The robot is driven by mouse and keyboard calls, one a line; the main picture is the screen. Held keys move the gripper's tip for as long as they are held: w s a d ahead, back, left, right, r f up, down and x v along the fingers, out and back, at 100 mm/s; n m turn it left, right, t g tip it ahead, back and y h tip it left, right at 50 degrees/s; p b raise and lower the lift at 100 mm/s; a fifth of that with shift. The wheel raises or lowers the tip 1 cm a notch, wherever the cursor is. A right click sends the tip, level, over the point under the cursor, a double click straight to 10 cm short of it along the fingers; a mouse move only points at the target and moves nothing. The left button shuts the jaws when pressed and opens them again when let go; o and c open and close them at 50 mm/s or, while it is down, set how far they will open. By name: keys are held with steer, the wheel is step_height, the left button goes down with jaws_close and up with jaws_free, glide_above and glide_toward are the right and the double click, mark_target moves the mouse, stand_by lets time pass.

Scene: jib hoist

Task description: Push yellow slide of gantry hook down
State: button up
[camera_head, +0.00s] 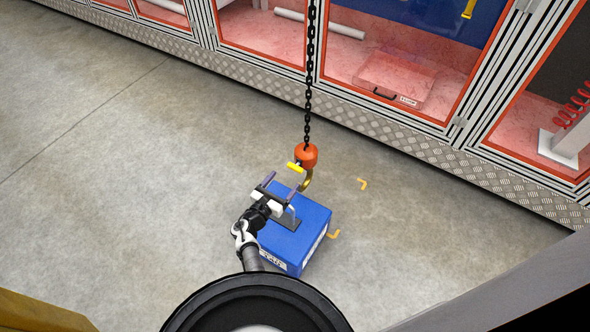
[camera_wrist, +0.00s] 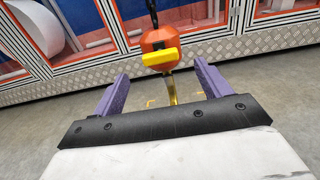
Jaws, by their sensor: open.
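The gantry hook hangs from a black chain, with an orange-red body (camera_head: 307,155) and a brass-coloured hook (camera_head: 306,181) below it. Its yellow slide (camera_head: 294,167) sticks out on the left in the head view. In the wrist view, the yellow slide (camera_wrist: 160,56) lies across the front of the orange body (camera_wrist: 161,40), at the top middle. My gripper (camera_head: 282,184) is open, with two purple fingers and nothing between them at the tips. In the wrist view, my gripper (camera_wrist: 162,82) has the slide ahead of it, between and beyond the fingertips. Contact cannot be told.
A blue box (camera_head: 300,238) with white labels and a grey piece on top sits on the floor below my gripper. Yellow corner marks (camera_head: 362,183) lie beside it. Orange-framed glass cabinets (camera_head: 395,65) line the back. The floor at left is clear.

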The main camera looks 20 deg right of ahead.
mark_target(293, 169)
steer(key=b+x, duration=0.2)
steer(key=x, duration=0.6)
steer(key=shift+w+d+b, duration=0.1)
steer(key=shift+w+b, duration=0.05)
steer(key=shift+b, duration=0.2)
steer(key=c, duration=1.4)
step_height(293, 169, down, 3)
steer(key=b, duration=0.3)
steer(key=shift+f, duration=0.1)
steer(key=o, duration=1.2)
steer(key=shift+f, duration=0.15)
steer(key=shift+o, duration=1)
